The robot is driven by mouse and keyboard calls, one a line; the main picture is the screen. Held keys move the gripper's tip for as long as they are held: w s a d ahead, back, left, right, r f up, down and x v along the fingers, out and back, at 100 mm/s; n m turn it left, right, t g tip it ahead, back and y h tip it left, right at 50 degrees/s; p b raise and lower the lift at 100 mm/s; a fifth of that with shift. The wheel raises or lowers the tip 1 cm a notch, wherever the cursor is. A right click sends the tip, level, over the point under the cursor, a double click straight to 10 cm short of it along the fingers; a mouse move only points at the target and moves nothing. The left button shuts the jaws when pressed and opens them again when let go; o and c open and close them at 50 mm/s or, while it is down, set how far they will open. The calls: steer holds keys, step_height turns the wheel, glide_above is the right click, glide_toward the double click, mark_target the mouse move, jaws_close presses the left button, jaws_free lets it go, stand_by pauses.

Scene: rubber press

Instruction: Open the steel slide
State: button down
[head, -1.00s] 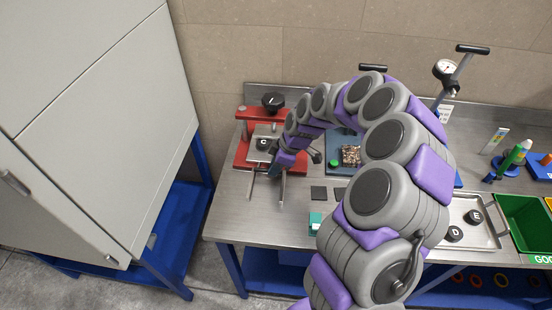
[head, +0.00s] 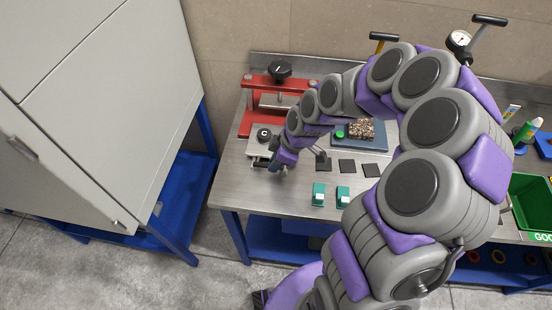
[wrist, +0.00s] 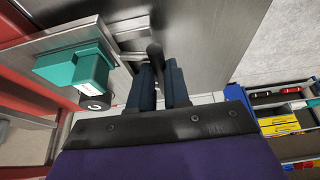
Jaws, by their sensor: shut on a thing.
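The steel slide (head: 256,146) is a flat metal plate, drawn out in front of the red press frame (head: 246,116) in the head view. A black disc (head: 264,135) sits on it. The slide also shows in the wrist view (wrist: 68,42), with the disc (wrist: 95,102) and a teal block (wrist: 80,68) on or over it. My gripper (head: 276,166) is at the slide's front edge. In the wrist view, my gripper's fingers (wrist: 160,82) are shut on a dark handle (wrist: 154,50). My arm hides part of the slide's right side.
Two teal blocks (head: 318,194) and several dark square pads (head: 347,166) lie on the steel bench right of my gripper. A blue scale (head: 372,143) with granules stands behind them. A grey cabinet (head: 110,110) stands left. The bench's front edge is close.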

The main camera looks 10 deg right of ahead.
steer(key=c, duration=1.1)
jaws_free()
steer(key=p+v, duration=0.3)
steer(key=v, duration=1.4)
steer(key=shift+r, duration=0.15)
steer(key=s+a+r+m+g+h, duration=0.1)
steer(key=s+m+h, duration=0.1)
steer(key=s+m, duration=0.5)
steer(key=s+a+r+m+g+h, duration=0.1)
steer(key=s+m, duration=0.6)
steer(key=s, duration=1.2)
steer(key=shift+s+a+g+h, duration=0.2)
steer(key=shift+a+g+h, duration=0.05)
steer(key=shift+g+h, duration=0.4)
